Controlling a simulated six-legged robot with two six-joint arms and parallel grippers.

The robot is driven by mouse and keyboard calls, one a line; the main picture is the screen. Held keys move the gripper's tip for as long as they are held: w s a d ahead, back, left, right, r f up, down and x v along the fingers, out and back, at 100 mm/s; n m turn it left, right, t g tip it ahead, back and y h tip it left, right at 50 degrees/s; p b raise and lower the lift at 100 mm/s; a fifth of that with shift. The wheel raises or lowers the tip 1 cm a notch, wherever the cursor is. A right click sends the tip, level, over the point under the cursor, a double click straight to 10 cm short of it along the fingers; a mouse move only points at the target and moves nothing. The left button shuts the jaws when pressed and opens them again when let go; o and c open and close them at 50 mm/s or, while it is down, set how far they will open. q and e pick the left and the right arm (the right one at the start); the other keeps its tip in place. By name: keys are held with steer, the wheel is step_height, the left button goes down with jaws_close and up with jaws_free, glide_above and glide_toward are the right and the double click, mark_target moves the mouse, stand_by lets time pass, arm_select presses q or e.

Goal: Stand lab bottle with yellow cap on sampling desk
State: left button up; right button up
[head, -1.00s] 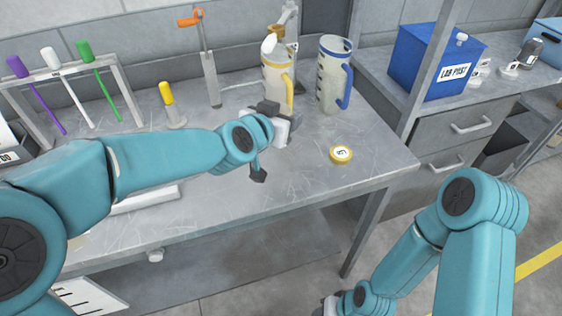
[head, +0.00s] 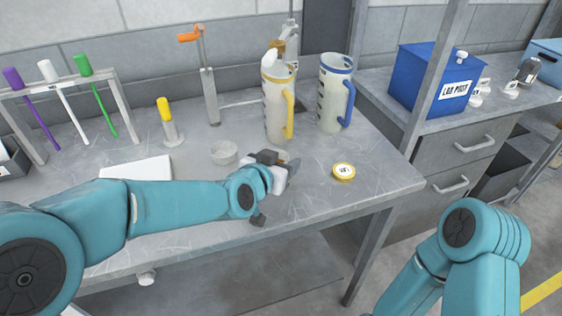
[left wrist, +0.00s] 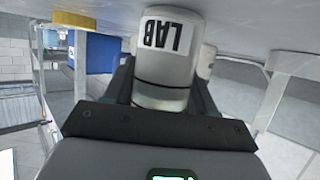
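A white lab bottle (left wrist: 168,60) with a black LAB label fills the gap between my left gripper's dark fingers (left wrist: 165,90) in the left wrist view. The picture there is upside down, and the bottle's base is close to the grey desk top. Its cap is hidden in that view. In the head view my left gripper (head: 278,163) is low over the sampling desk (head: 320,200), in front of the yellow-handled jug, and mostly hides the bottle. I cannot tell whether the base touches the desk. My right gripper is out of view.
A yellow-handled jug (head: 277,110) and blue-handled jug (head: 331,100) stand behind. A yellow-rimmed disc (head: 344,171) lies right of the gripper, a pale round dish (head: 224,152) to its left. A yellow-topped holder (head: 170,125) and rack (head: 110,85) stand left. The desk's front right is clear.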

arm_select(q)
steer(key=o, duration=0.3)
steer(key=shift+r+p, duration=0.3)
steer(key=shift+p, duration=0.05)
steer(key=v, duration=1.1)
steer(key=shift+s+a, duration=0.2)
steer(key=shift+s, duration=0.15)
steer(key=shift+r, duration=0.15)
steer(key=shift+s, duration=0.1)
